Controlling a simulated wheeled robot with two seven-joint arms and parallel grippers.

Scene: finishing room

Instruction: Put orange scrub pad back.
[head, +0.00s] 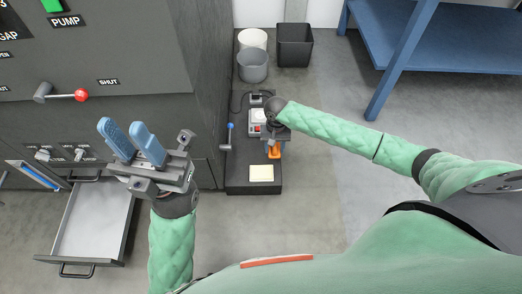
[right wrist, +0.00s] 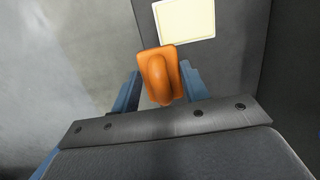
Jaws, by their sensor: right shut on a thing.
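The orange scrub pad (head: 274,152) is at my right gripper, over the dark low bench (head: 238,175) beside the machine. In the right wrist view the orange scrub pad (right wrist: 158,72) sits between the two blue fingers of my right gripper (right wrist: 160,88), which is shut on it. Whether the pad touches the bench top I cannot tell. A pale yellow square (head: 261,173) lies on the bench just in front of the pad; it also shows in the right wrist view (right wrist: 186,19). My left gripper (head: 132,142) is open and empty, in front of the machine.
An open, empty drawer (head: 92,225) sticks out of the machine at the lower left. A blue table (head: 450,40) is at the upper right.

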